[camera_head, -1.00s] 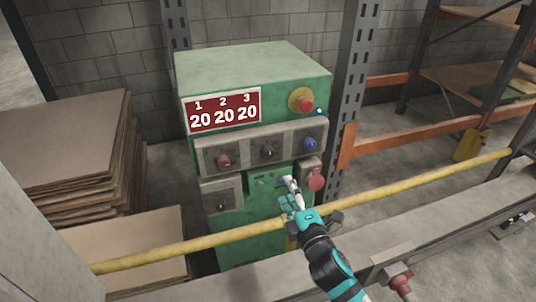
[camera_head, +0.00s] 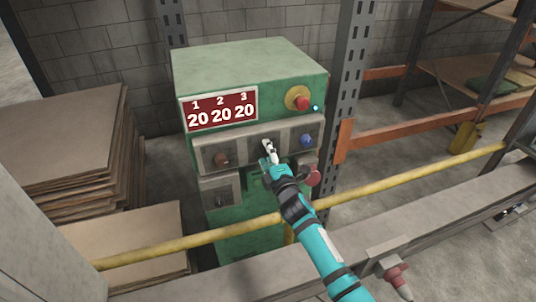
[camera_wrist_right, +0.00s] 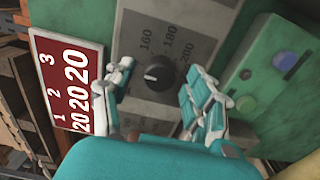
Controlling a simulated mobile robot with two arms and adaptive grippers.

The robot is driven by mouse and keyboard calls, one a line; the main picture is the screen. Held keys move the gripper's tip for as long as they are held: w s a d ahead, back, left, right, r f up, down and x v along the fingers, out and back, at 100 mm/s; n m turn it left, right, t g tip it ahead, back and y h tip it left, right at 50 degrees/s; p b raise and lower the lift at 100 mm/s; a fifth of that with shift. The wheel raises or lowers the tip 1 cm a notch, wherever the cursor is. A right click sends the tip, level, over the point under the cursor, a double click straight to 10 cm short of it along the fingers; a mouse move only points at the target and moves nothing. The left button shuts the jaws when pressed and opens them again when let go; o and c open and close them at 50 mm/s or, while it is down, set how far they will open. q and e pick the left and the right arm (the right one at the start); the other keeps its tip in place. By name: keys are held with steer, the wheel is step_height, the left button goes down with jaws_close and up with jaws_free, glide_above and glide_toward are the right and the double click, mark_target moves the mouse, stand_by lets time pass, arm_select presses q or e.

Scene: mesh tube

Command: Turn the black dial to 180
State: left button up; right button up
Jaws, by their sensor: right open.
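The black dial (camera_wrist_right: 158,73) is a round knob on a grey plate with a printed scale; 160, 180 and 200 can be read in the right wrist view. My right gripper (camera_wrist_right: 160,92) is open, with one finger on each side of the dial in that view and no clear contact. In the head view my right gripper (camera_head: 268,152) is in front of the middle plate of the green machine (camera_head: 250,65) and mostly covers the dial. The red display (camera_head: 220,109) reads 20 under 1, 2 and 3. My left gripper is not in view.
An orange-brown dial (camera_head: 221,159) is left of the black one and a blue dial (camera_head: 306,140) is right. A red button (camera_head: 302,103) sits above. A yellow rail (camera_head: 375,193) crosses in front of the machine, below my right arm.

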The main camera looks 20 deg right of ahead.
steer(key=shift+c, duration=0.4)
steer(key=c, duration=1.1)
steer(key=shift+o, duration=0.2)
steer(key=shift+m, duration=0.3)
steer(key=m, duration=0.3)
steer(key=shift+m, duration=0.4)
steer(key=m, duration=0.4)
steer(key=shift+f+m, duration=0.1)
steer(key=shift+m, duration=0.2)
steer(key=m, duration=0.4)
steer(key=m+p, duration=0.1)
steer(key=m, duration=0.3)
steer(key=shift+m, duration=0.3)
